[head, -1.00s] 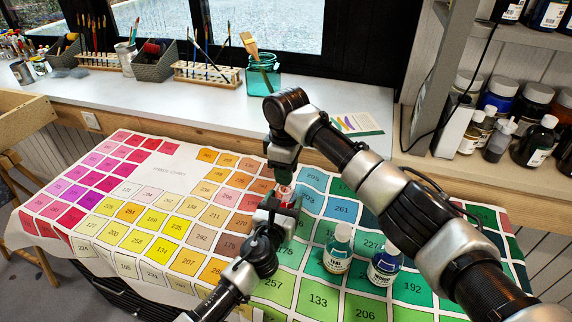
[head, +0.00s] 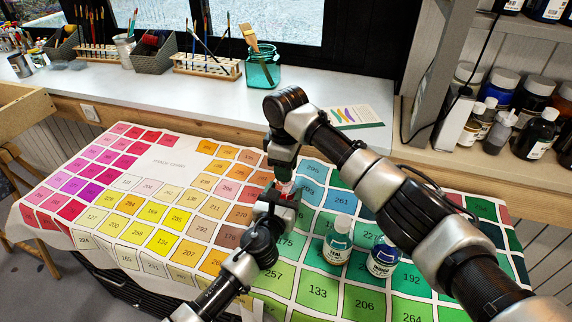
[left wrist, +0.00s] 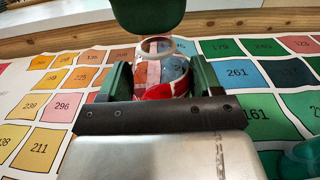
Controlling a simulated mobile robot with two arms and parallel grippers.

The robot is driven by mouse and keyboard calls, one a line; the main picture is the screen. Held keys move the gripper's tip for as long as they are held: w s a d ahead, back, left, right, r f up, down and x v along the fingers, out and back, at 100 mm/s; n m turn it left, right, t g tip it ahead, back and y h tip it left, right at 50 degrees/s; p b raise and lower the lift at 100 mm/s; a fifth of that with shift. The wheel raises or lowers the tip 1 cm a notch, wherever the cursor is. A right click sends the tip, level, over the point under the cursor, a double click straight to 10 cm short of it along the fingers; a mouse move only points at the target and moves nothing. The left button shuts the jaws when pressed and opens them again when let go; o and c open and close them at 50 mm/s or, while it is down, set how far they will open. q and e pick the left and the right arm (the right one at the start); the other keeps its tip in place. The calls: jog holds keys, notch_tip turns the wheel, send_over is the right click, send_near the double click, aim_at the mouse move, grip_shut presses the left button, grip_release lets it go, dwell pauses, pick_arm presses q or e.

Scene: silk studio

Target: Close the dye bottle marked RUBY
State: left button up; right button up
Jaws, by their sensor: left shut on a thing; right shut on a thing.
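My left gripper (head: 282,198) is shut around a small clear bottle with red on it, which also shows in the left wrist view (left wrist: 172,72). The bottle is upright and its round rim shows with no cap on it. No RUBY lettering is readable. My right gripper (head: 284,168) points down just above the bottle; its dark green finger also shows in the left wrist view (left wrist: 148,14). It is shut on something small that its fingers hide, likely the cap. A gap shows between that finger and the rim.
A TEAL bottle (head: 338,240) and a dark blue bottle (head: 383,257) stand capped on the colour chart (head: 168,178), right of my left gripper. A glass jar with brushes (head: 262,68) stands on the sill. Shelves of bottles are at the right.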

jog(key=shift+f, duration=0.55)
dwell(0.4)
pick_arm(q)
grip_shut()
pick_arm(e)
jog(key=m, duration=0.4)
jog(key=shift+a+m, duration=0.1)
jog(key=shift+m, duration=0.3)
jog(key=m, duration=1)
jog(key=shift+m, duration=0.3)
jog(key=m, duration=1)
jog(key=shift+m, duration=0.4)
jog(key=m, duration=0.6)
jog(key=shift+f, duration=0.1)
